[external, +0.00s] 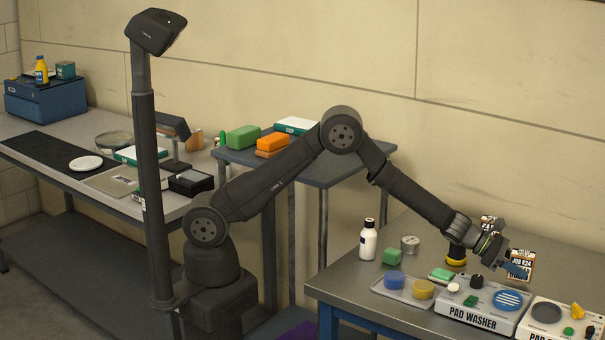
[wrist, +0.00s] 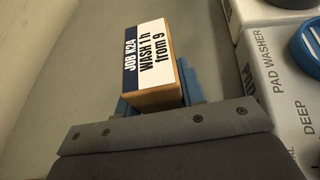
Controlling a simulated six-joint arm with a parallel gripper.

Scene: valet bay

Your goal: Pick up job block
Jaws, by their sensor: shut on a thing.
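The job block (wrist: 152,62) is a wooden block with a dark and white label reading "JOB K24 WASH 1h from 9". In the wrist view it sits between the blue fingers of my gripper (wrist: 157,97), which is shut on it. In the external view my gripper (external: 514,268) is low over the right bench, with the labelled face of the job block (external: 521,261) just beyond the fingers. I cannot tell whether the block touches the bench. A second labelled block (external: 491,224) shows behind my wrist, partly hidden.
A pad washer (external: 482,318) stands just in front of my gripper, and another machine (external: 562,325) is to its right. Bench behind is fairly clear.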

